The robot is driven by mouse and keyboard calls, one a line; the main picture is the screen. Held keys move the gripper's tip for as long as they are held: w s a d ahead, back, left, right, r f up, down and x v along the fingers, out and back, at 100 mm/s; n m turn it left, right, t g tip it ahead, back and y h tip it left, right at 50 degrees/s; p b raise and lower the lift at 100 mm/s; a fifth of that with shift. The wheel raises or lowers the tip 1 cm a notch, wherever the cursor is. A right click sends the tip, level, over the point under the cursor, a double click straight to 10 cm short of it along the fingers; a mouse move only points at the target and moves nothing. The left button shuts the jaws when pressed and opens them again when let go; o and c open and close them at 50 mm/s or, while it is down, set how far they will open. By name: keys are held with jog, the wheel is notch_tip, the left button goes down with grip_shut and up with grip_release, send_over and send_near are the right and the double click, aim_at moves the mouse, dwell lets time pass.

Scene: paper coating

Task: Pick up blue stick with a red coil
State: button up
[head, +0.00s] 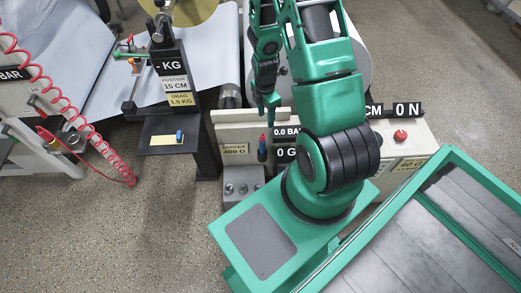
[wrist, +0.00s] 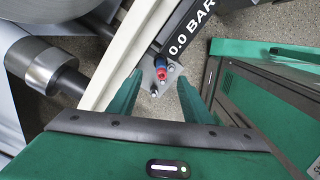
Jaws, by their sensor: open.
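A small blue stick (head: 262,151) with a red upper part stands upright at the grey metal block, in front of the white panel. It also shows in the wrist view (wrist: 160,63), with a red part around it, between and beyond my fingertips. My gripper (head: 270,104) is above the stick in the head view. Its two green fingers are apart and empty in the wrist view (wrist: 158,84), and do not appear to touch the stick.
The grey block (head: 243,180) has several small metal pins. The white panel (head: 233,133) with black display signs runs close behind the stick. A red coiled hose (head: 75,115) hangs at the left. A small blue object (head: 179,136) sits on a black shelf.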

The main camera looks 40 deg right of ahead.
aim_at(262, 145)
jog(key=f+n, duration=0.1)
jog(key=f, duration=0.1)
jog(key=a+f+n, duration=0.1)
jog(key=f, duration=0.2)
jog(key=a+f+n, duration=0.1)
jog(key=f, duration=0.2)
jog(key=shift+s+y, duration=0.25)
jog(key=shift+y, duration=0.05)
jog(key=shift+f, duration=5.2)
jog(key=shift+c, duration=0.7)
jog(key=c, duration=1)
